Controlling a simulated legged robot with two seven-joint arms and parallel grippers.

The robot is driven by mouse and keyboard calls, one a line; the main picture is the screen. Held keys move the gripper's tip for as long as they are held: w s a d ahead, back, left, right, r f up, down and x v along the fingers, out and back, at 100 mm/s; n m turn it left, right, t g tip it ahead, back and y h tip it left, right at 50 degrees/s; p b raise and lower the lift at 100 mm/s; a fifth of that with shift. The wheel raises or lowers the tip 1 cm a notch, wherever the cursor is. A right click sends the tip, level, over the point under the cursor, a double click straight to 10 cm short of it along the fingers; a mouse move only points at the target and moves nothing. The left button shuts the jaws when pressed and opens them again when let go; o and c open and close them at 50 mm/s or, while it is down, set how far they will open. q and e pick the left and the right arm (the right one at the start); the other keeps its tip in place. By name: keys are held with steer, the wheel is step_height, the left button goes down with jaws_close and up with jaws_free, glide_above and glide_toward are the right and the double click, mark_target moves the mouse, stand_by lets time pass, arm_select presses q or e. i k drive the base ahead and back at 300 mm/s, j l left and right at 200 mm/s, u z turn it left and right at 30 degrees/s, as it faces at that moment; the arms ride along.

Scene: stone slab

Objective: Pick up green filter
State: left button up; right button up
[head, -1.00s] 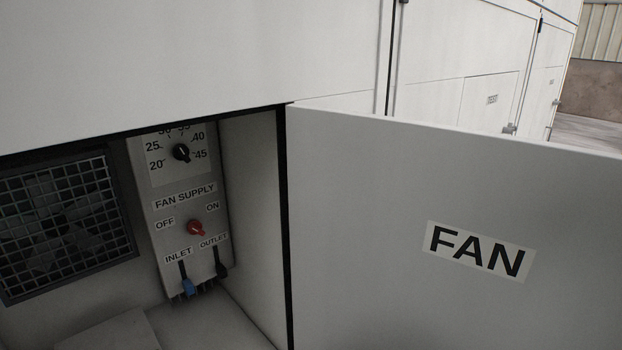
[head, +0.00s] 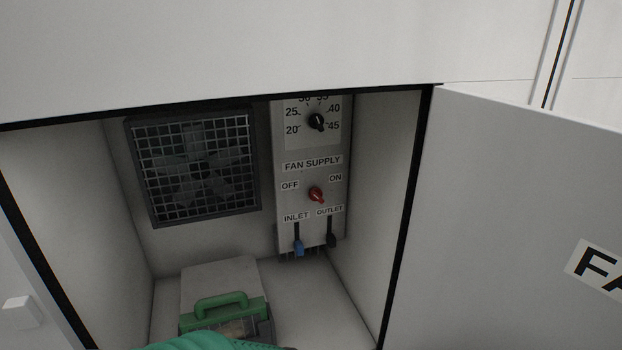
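A green filter (head: 222,310) with a raised green handle sits on the floor of the open fan compartment, low in the head view. Its front and lower part are partly hidden. A rounded teal shape (head: 205,342) covers the bottom edge of the view in front of the filter; I cannot tell what it is. Neither of my grippers can be made out in the view.
The open FAN door (head: 520,210) stands to the right. Inside are a fan grille (head: 195,168) on the back wall and a control panel (head: 313,180) with knobs and levers. A pale block (head: 222,275) lies behind the filter. The floor right of the filter is clear.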

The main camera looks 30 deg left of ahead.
mark_target(239, 320)
steer(key=u, duration=1.6)
